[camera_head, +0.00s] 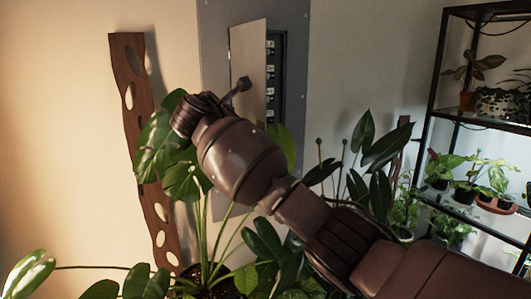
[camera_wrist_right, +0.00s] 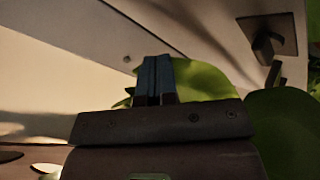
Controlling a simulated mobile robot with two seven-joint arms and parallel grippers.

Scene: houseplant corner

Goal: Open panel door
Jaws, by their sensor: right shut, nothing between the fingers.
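The panel door (camera_head: 247,55) is a pale door on a grey wall panel (camera_head: 213,25). It stands partly open, and a dark interior with breakers (camera_head: 271,75) shows along its right edge. A dark handle (camera_head: 240,87) sits low on the door; it also shows at the upper right of the right wrist view (camera_wrist_right: 264,46) on a square plate. My right gripper (camera_wrist_right: 156,80) is shut and empty, apart from the handle, with green leaves behind its fingers. My left gripper is not in view.
A leafy potted plant (camera_head: 183,180) stands below the panel, with leaves close around my right wrist. A brown perforated board (camera_head: 128,75) leans on the wall at left. A black shelf (camera_head: 430,115) with several pots stands at right.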

